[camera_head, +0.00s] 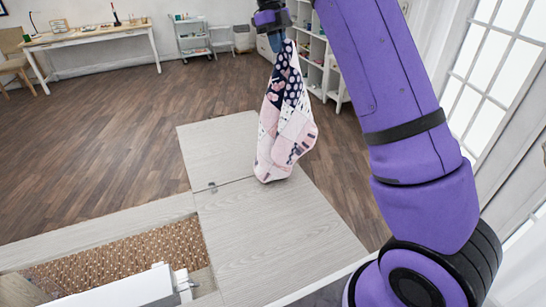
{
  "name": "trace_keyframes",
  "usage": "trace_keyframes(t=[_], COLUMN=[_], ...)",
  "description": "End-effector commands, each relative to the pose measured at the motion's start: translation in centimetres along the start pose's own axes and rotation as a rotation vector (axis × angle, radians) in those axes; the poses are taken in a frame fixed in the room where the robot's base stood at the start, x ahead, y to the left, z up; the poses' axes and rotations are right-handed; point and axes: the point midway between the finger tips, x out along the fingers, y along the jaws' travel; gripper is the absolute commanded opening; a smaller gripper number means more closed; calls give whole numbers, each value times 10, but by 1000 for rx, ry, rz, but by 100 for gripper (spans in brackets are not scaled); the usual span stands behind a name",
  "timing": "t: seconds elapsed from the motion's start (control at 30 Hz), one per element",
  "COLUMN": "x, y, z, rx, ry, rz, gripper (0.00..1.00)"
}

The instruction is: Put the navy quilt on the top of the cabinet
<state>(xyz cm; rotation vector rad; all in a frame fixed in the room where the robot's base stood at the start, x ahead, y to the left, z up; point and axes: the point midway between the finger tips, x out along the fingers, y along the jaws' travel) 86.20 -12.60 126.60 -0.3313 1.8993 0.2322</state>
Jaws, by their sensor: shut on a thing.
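My gripper (277,30) is at the top centre, shut on the upper end of the quilt (287,112). The quilt is patchwork, navy with dots at the top and pink and white patches below. It hangs bunched from my gripper in front of the pale grey wooden cabinet top (262,236). Its lower edge appears near the seam between two top panels; I cannot tell whether it touches them.
An opening with a brown patterned lining (125,250) and a white machine part (120,288) lie at lower left. The top's near panel is bare. A desk (85,36), a chair (14,60), a trolley (190,38) and white shelves (316,50) stand far back.

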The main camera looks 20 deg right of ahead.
Motion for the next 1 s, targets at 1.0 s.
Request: trace_keyframes(t=[1.0], x=[129], y=[102], z=[-47], rx=[0], ry=[2], rz=[1], gripper=[0])
